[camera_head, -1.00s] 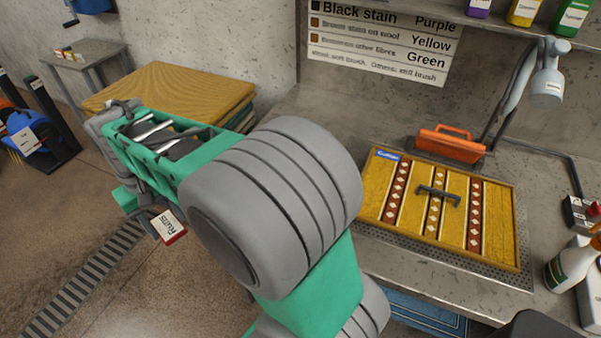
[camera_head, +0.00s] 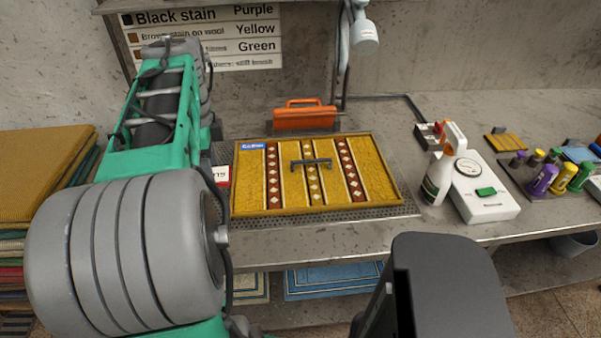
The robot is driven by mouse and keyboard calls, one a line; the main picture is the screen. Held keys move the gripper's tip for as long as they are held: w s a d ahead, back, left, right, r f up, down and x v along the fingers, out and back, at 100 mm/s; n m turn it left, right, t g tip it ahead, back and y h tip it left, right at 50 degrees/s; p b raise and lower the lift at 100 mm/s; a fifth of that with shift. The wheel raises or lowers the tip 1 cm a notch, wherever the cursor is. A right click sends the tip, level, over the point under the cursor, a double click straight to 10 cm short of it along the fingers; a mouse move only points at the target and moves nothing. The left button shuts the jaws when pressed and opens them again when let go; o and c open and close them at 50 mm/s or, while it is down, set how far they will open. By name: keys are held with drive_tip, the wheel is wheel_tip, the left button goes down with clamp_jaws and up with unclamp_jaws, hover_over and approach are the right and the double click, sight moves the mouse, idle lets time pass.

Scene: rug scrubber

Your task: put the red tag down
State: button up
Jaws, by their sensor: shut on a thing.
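The red tag (camera_head: 221,175) is a small white label with a red lower part and black lettering. It shows just left of the yellow patterned rug (camera_head: 287,205) on the bench, partly hidden behind my arm. My gripper (camera_head: 211,153) is mostly hidden behind my green and grey arm; it is shut on the tag. I cannot tell how high the tag hangs above the bench. The rug carries a blue label and a dark handle-like piece (camera_head: 311,163).
An orange scrubber (camera_head: 304,117) stands behind the rug. A white spray bottle (camera_head: 440,175) and a white scale-like device (camera_head: 485,190) stand right, with several small bottles (camera_head: 543,179) beyond. Stacked rugs (camera_head: 40,175) lie left. Bare bench (camera_head: 400,125) shows behind the rug.

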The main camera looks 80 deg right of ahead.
drive_tip(key=s+d+f+p, duration=0.2)
drive_tip(key=s+d+f, duration=0.1)
drive_tip(key=s+d, duration=0.35)
hover_over(267, 188)
wheel_tip(267, 188, down, 6)
drive_tip(key=shift+w+a+f, duration=0.1)
drive_tip(key=shift+w, duration=0.05)
drive_tip(key=shift+d+f, duration=0.2)
drive_tip(key=shift+f, duration=1.7)
drive_tip(key=shift+s, duration=0.2)
drive_tip(key=shift+f, duration=0.2)
drive_tip(key=o, duration=1.5)
drive_tip(key=shift+r, duration=0.1)
